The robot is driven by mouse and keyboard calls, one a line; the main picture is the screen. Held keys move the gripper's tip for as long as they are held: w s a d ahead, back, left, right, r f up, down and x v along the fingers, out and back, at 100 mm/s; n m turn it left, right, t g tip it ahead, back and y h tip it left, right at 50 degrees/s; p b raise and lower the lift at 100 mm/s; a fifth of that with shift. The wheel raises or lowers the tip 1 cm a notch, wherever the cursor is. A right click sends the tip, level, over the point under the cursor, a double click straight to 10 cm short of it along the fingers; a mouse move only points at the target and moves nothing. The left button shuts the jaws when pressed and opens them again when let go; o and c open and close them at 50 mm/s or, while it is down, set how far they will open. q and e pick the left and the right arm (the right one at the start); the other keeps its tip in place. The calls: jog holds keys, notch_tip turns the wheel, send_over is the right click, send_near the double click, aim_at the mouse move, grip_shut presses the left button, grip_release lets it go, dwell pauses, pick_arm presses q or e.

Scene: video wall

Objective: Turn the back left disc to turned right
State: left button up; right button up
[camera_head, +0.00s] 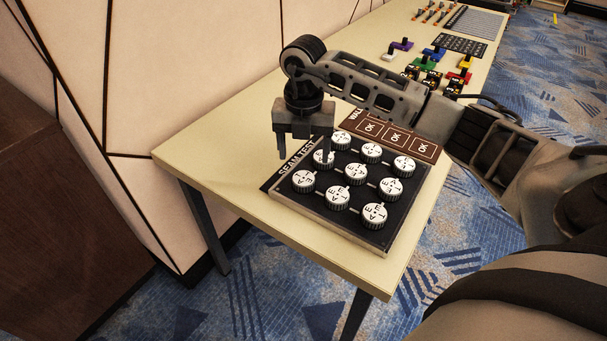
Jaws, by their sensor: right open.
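The dark disc board (283,190) lies on the table with a grid of white-topped round discs; "SEAM TEST" runs along its wall-side edge. Taking that edge as the back, the back left disc (304,181) is at the left corner in the picture. Its top bears small dark letters, too small to read its turn surely. My right gripper (304,158) points down, open and empty, its fingers apart, just above and behind that disc in the picture. One finger partly covers the neighbouring disc (324,158). My left gripper is not in view.
Other discs, such as the middle one (357,171), stand close by. A brown panel marked "OK" (397,138) adjoins the board. Coloured levers (432,54) stand farther along the table. The bare tabletop (225,150) is clear at left, beside the wall (190,60).

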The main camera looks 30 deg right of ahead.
aim_at(303, 179)
notch_tip(303, 179, down, 8)
jog(key=shift+r, duration=0.1)
jog(key=c, duration=1)
